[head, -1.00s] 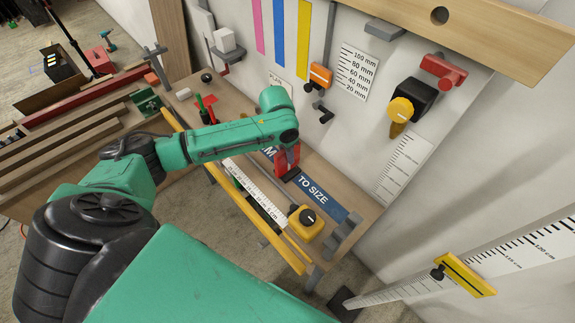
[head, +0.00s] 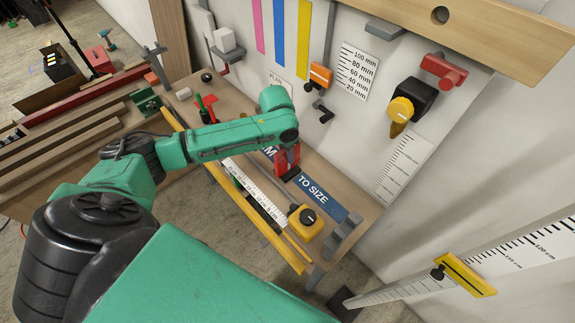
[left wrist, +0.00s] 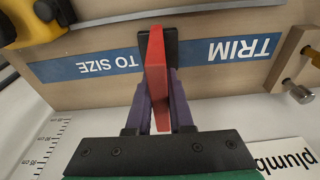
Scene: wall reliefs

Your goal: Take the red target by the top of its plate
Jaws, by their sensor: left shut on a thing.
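The red target (head: 286,160) is a thin upright red plate with a dark block (head: 291,174) at its foot. It stands at the blue "TRIM TO SIZE" strip (head: 318,192) on the wooden bench. In the left wrist view, the red plate (left wrist: 155,75) is edge-on between the purple fingers of my left gripper (left wrist: 160,95). The gripper is shut on the plate, and the dark block (left wrist: 171,47) shows beyond it. In the head view, my green left arm hides most of the fingers. My right gripper is not in view.
A yellow block with a black knob (head: 305,222) sits right of the target, near a white ruler (head: 252,192) and a yellow rail (head: 235,195). The wall behind carries an orange holder (head: 320,76) and a yellow knob (head: 401,110). Grey pegs (head: 343,233) stand at the bench's right end.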

